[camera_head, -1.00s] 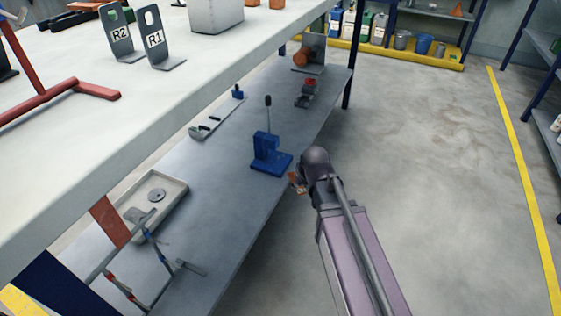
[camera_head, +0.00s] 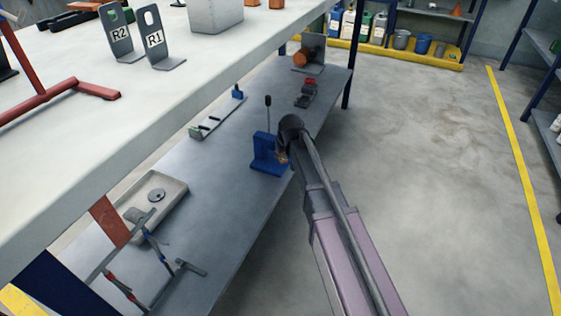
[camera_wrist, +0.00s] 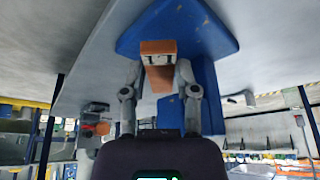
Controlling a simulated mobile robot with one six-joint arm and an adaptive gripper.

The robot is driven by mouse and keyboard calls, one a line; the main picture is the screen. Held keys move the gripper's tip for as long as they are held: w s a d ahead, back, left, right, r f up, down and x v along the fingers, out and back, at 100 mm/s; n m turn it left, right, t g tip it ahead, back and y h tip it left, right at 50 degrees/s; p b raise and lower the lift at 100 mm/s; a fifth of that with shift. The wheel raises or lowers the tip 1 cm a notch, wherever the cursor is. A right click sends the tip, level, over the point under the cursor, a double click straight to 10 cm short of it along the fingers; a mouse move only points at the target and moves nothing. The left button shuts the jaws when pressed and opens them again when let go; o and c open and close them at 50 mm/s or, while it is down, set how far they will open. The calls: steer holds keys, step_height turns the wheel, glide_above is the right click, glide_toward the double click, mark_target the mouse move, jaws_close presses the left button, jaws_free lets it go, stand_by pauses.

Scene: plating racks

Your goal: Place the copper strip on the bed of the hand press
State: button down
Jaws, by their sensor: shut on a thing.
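The blue hand press (camera_head: 262,157) stands on the lower grey shelf, with its dark lever upright. My gripper (camera_head: 284,155) is at the right side of the press, partly hidden behind my own wrist. In the wrist view my gripper (camera_wrist: 158,72) has its two fingers closed on the copper strip (camera_wrist: 158,47), which is a small orange-brown piece. The strip lies in front of the blue press base (camera_wrist: 190,18) there; I cannot tell whether it touches the bed. In the head view only a small bit of the strip (camera_head: 282,158) shows.
A shallow tray (camera_head: 178,197) with a round disc and a wire rack (camera_head: 150,245) are nearer on the shelf. A grey strip fixture (camera_head: 215,118) and a red-topped device (camera_head: 307,92) stand farther back. The upper bench (camera_head: 150,95) overhangs the shelf's left side. Floor at right is clear.

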mark_target(283, 158)
steer(key=shift+w, duration=0.15)
steer(key=shift+f+b, duration=1.75)
steer(key=shift+f, duration=0.05)
steer(key=shift+f, duration=0.1)
steer(key=shift+c, duration=1.8)
jaws_free()
steer(key=p+v, duration=1.1)
steer(key=v, duration=0.1)
